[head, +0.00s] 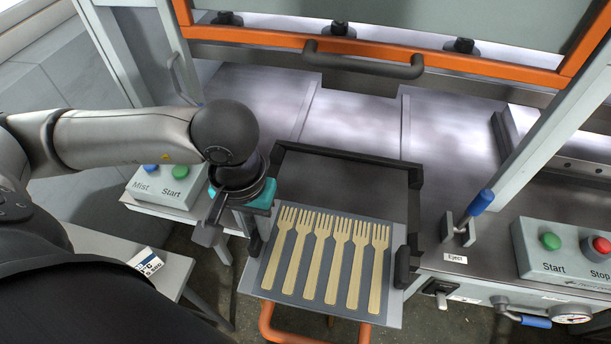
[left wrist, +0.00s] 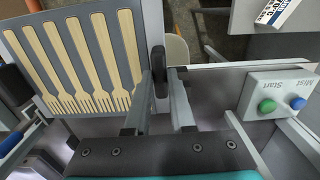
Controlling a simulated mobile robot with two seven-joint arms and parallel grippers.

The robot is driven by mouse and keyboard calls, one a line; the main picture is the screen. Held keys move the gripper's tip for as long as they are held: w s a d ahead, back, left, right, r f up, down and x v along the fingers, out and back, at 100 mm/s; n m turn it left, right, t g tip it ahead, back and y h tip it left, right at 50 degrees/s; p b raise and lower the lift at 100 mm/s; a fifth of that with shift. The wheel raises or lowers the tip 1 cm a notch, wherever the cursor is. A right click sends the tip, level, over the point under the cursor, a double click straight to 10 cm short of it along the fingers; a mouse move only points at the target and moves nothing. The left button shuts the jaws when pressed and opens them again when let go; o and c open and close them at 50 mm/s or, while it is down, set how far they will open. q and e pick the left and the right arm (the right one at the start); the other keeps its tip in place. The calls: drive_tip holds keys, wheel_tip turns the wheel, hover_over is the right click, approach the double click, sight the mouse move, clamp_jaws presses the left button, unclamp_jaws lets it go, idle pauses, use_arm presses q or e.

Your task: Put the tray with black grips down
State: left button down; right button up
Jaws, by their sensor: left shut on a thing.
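The tray with black grips (head: 390,312) is a flat grey plate with several wooden forks (head: 325,262) lying side by side on it. It is at the front of the press, before the dark bed, and also shows in the left wrist view (left wrist: 128,17). Its right black grip (head: 402,266) is free. My left gripper (head: 236,226) is at the tray's left edge. In the left wrist view its fingers stand on both sides of the left black grip (left wrist: 158,62) and are shut on it. Whether the tray rests on a support underneath is hidden. My right gripper is out of view.
The press has an orange-framed guard (head: 440,50) with a dark handle (head: 365,66). A dark bracket frame (head: 416,178) borders the bed. A blue-handled lever (head: 480,203) and a Start/Stop box (head: 565,252) stand right; a Mist/Start box (head: 165,187) is left. An orange bar (head: 270,325) shows below.

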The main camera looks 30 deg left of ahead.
use_arm(q)
drive_tip(key=w+a, duration=0.1)
drive_tip(key=w, duration=0.4)
drive_tip(key=w+a+p, duration=0.1)
drive_tip(key=w, duration=0.4)
drive_tip(key=w+a+p, duration=0.1)
drive_tip(key=w, duration=0.4)
drive_tip(key=shift+w+a, duration=0.15)
drive_tip(key=shift+a, duration=0.15)
drive_tip(key=shift+w, duration=0.1)
wheel_tip(320, 180, down, 3)
drive_tip(key=shift+r, duration=0.1)
drive_tip(key=shift+f, duration=0.3)
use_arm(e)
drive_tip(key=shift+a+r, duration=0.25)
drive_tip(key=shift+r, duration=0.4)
use_arm(q)
drive_tip(key=c, duration=0.8)
unclamp_jaws()
drive_tip(key=shift+f, duration=0.1)
drive_tip(key=shift+o, duration=0.2)
